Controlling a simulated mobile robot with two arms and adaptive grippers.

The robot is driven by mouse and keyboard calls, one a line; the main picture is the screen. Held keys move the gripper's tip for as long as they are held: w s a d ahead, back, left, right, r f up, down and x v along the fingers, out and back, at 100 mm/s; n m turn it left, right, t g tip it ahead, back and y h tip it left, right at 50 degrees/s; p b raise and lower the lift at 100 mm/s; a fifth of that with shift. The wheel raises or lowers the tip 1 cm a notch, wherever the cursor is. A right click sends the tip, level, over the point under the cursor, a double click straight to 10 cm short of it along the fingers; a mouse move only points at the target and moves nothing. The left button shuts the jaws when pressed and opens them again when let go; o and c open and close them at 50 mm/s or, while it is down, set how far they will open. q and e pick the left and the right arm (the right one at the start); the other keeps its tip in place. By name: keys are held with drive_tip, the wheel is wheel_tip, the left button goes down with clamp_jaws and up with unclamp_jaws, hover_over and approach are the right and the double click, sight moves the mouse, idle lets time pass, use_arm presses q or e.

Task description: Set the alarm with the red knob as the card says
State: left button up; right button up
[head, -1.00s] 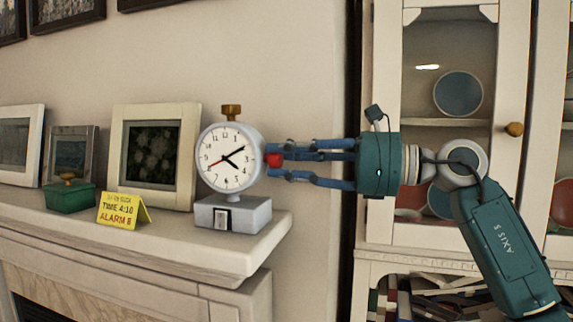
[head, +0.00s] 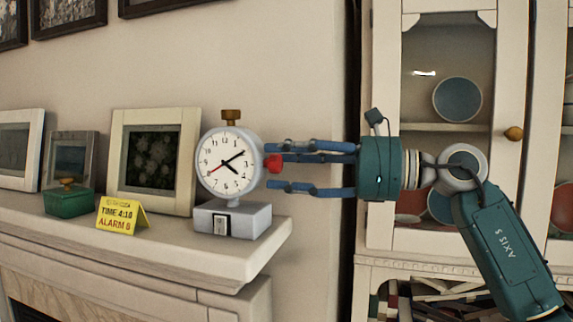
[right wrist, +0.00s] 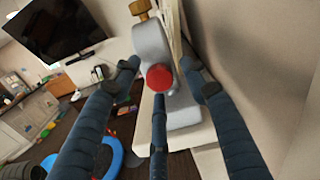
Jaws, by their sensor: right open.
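The alarm clock (head: 229,145) stands upright on the mantel, with a white round face on a grey base. Its black hands show about ten past four, and its thin red hand points near the 8. The red knob (head: 273,163) sticks out of the clock's right side; it also shows in the right wrist view (right wrist: 160,77). The yellow card (head: 122,216) seems to read "TIME 4:10, ALARM 8", but the last digit is blurred. My right gripper (head: 275,166) is open, its fingers spread around the knob and apart from it. My left gripper is out of view.
A green box (head: 69,199) and picture frames (head: 152,156) stand left of the clock on the mantel (head: 180,238). A glass-door cabinet (head: 385,230) stands behind my right arm. Open space lies right of the mantel's end.

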drive_tip(key=v, duration=1.2)
